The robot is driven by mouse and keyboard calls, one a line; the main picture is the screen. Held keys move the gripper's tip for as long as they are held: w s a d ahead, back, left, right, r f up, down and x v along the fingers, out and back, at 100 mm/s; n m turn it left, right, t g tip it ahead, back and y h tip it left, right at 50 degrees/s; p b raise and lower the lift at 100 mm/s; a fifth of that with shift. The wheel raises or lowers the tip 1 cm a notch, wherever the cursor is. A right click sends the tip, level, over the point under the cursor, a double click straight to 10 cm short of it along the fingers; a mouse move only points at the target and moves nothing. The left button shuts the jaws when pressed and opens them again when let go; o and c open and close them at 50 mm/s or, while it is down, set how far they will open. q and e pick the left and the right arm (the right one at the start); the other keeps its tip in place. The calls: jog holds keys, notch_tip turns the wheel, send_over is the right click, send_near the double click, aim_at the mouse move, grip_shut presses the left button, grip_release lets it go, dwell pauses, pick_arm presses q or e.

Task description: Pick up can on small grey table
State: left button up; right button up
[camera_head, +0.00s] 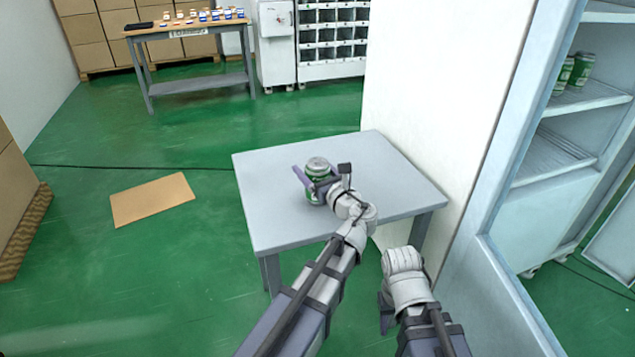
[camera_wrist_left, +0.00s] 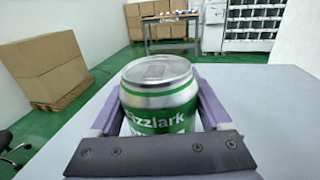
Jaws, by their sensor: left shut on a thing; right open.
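A green and silver can (camera_head: 317,167) stands upright on the small grey table (camera_head: 270,217).
A white cabinet (camera_head: 480,240) with shelves stands at the right, with green cans (camera_head: 580,70) inside. A flat cardboard sheet (camera_head: 152,199) lies on the floor at the left. A wooden table (camera_head: 185,27) with small items is at the back. The rest of the grey tabletop is clear.

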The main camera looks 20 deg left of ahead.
pick_arm(q)
grip_shut()
jog(key=shift+r, duration=0.1)
notch_tip(320, 180, up, 10)
jog(key=p, duration=1)
